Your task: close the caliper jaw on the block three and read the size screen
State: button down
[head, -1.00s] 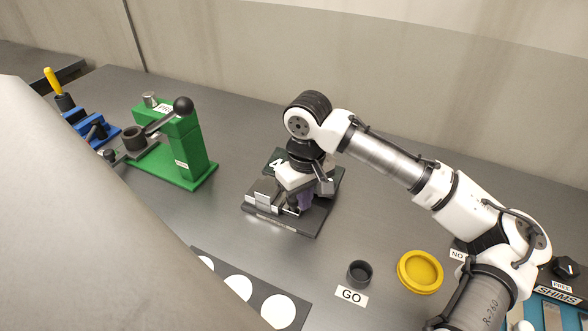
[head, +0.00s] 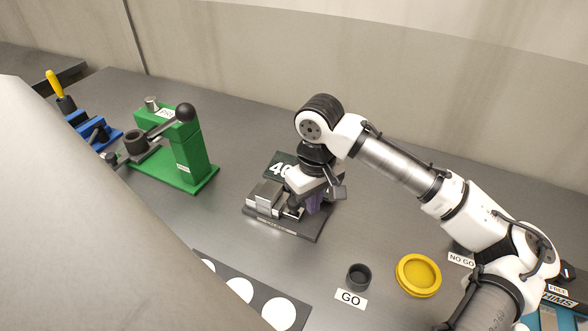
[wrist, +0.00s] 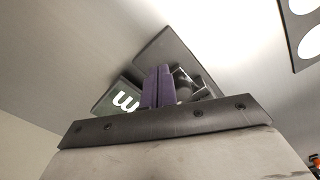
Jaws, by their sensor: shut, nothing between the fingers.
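The caliper stands on a dark base plate (head: 285,229) mid-bench in the head view. Its dark screen (head: 278,166) shows "40", the rest hidden behind my wrist. A grey metal block (head: 266,193) sits at the left of the base, by the jaw parts; whether the jaw touches it I cannot tell. My gripper (head: 314,204) is low over the right side of the caliper. In the wrist view its purple fingers (wrist: 157,88) are together with nothing between them, beside a dark metal part (wrist: 187,86). A white character on the screen (wrist: 124,103) shows there, turned and partly cut off.
A green press (head: 190,160) stands left of the caliper. A black cup (head: 358,277) by a GO label and a yellow dish (head: 418,274) stand at front right. A dark strip with white discs (head: 240,290) lies in front. Bare bench surrounds the caliper.

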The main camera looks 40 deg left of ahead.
notch_tip(320, 180, up, 7)
jog(key=p, duration=0.5)
jog(key=shift+f, duration=0.1)
dwell(0.4)
